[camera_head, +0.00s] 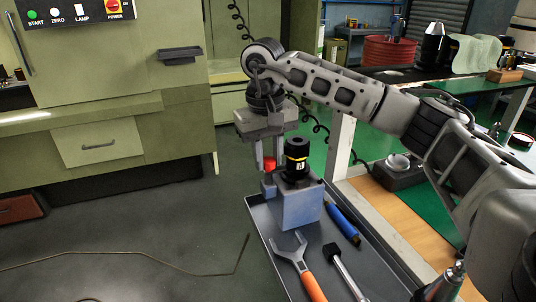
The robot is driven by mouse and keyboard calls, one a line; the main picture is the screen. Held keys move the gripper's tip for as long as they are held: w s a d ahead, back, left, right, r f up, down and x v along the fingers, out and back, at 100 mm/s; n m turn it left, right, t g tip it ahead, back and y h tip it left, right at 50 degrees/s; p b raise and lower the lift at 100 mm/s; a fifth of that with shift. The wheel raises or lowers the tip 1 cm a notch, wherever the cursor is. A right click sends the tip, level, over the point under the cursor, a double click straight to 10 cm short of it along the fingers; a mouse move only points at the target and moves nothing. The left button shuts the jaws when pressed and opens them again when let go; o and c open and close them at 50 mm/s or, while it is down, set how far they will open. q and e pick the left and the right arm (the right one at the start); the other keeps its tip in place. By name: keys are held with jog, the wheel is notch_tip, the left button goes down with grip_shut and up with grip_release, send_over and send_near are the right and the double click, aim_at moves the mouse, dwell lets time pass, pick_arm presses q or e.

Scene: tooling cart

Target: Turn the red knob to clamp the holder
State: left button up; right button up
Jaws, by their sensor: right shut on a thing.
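The red knob (269,163) is on the left side of a blue-grey clamping block (301,211) at the far end of the cart tray. A black tool holder (297,163) with a yellow band stands upright in the block, right of the knob. My right gripper (267,158) reaches down from above with its fingers around the red knob and is shut on it. The fingers and palm hide part of the knob. My left gripper is not in view.
An orange-handled wrench (302,272), a black-headed tool (341,268) and a blue-handled tool (342,224) lie in the grey tray (262,231). A green machine (110,120) stands at the left. A workbench with a wooden board (397,233) is at the right.

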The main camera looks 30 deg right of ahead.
dwell(0.3)
jog(key=o, duration=1)
